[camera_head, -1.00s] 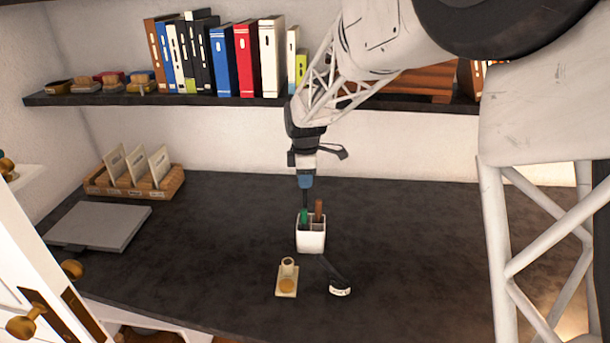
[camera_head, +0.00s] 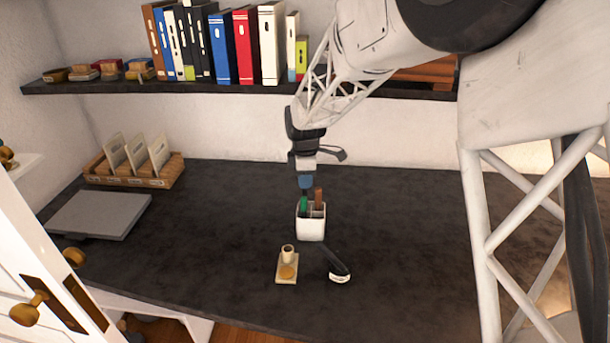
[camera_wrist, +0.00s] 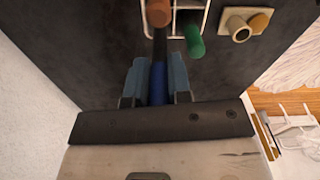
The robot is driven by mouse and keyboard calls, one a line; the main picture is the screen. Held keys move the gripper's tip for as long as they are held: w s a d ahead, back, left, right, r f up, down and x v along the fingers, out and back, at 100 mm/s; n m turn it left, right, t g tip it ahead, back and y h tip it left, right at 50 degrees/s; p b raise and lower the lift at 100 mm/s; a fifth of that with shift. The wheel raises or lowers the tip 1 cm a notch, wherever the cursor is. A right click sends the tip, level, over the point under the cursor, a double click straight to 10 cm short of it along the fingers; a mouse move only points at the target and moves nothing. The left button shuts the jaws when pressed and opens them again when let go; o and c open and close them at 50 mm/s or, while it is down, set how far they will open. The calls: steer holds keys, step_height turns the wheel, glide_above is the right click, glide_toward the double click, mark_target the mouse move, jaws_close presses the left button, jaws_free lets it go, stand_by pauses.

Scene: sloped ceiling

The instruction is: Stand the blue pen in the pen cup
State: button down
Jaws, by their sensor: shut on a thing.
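The white pen cup (camera_head: 311,229) stands upright on the dark desk, with a green pen (camera_head: 303,205) and a brown pen (camera_head: 318,195) in it. My gripper (camera_head: 305,184) is just above and behind the cup, pointing down. In the wrist view my gripper (camera_wrist: 157,82) is shut on the blue pen (camera_wrist: 157,86). The blue pen's dark lower part runs down to the cup's rim (camera_wrist: 207,18), beside the brown pen. Its lower end is hidden, so I cannot tell whether it is inside the cup or behind it.
In front of the cup are a small beige stand (camera_head: 287,268) and a black object with a white label (camera_head: 338,273). A wooden card rack (camera_head: 140,178) and a closed grey laptop-like slab (camera_head: 98,214) are at left. A shelf (camera_head: 240,90) with binders hangs behind.

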mark_target(305, 190)
steer(key=shift+f, duration=2)
steer(key=shift+f, duration=0.1)
steer(key=c, duration=1)
jaws_free()
steer(key=shift+o, duration=0.2)
steer(key=shift+r, duration=3.9)
steer(key=shift+d, duration=0.1)
